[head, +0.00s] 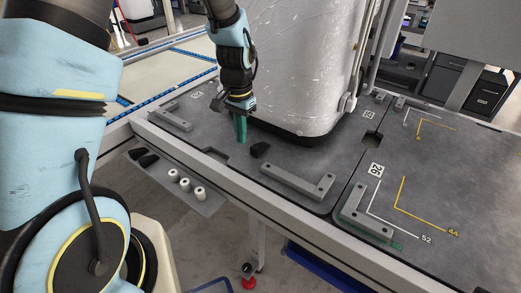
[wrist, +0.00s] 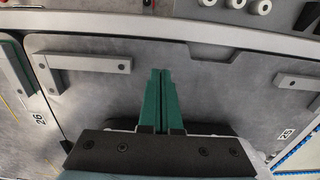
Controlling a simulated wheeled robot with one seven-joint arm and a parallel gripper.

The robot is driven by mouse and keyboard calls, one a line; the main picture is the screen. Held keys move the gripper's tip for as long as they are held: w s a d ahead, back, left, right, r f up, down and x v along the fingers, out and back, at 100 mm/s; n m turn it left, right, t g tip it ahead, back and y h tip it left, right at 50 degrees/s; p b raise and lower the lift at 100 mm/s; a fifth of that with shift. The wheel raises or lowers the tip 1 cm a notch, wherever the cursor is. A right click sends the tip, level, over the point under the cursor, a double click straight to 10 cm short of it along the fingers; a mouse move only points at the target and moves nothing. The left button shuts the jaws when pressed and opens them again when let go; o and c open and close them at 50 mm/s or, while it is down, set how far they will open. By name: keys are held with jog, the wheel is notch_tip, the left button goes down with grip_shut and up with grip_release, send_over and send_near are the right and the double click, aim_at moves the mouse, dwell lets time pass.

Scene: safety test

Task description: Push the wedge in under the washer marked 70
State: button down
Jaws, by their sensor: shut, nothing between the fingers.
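No 70 can be read on the part that shows.
Grey stop bars (head: 298,182) stand on the deck, with another (head: 170,118) at left and one (head: 366,213) at right. A side shelf (head: 205,207) holds two dark wedges (head: 147,160) and several white rollers (head: 186,185). The right deck panel is mostly bare.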

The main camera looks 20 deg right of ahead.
aim_at(262, 145)
notch_tip(262, 145, down, 10)
jog(key=shift+s+f+p, duration=0.1)
jog(key=shift+p, duration=0.45)
jog(key=shift+w+d+r+p, duration=0.15)
jog(key=shift+w+d+p, duration=0.2)
jog(key=shift+d, duration=0.3)
jog(key=shift+w+d+r+p, duration=0.15)
jog(key=shift+w+d, duration=0.25)
jog(key=shift+d, duration=0.2)
jog(key=shift+w+d, duration=0.3)
jog(key=shift+d, duration=0.2)
jog(key=w+d, duration=0.2)
jog(key=d, duration=0.1)
jog(key=w+d+b, duration=0.1)
jog(key=d, duration=0.1)
jog(key=shift+d+f, duration=0.1)
jog(key=shift+d, duration=0.05)
jog(key=shift+s, duration=0.1)
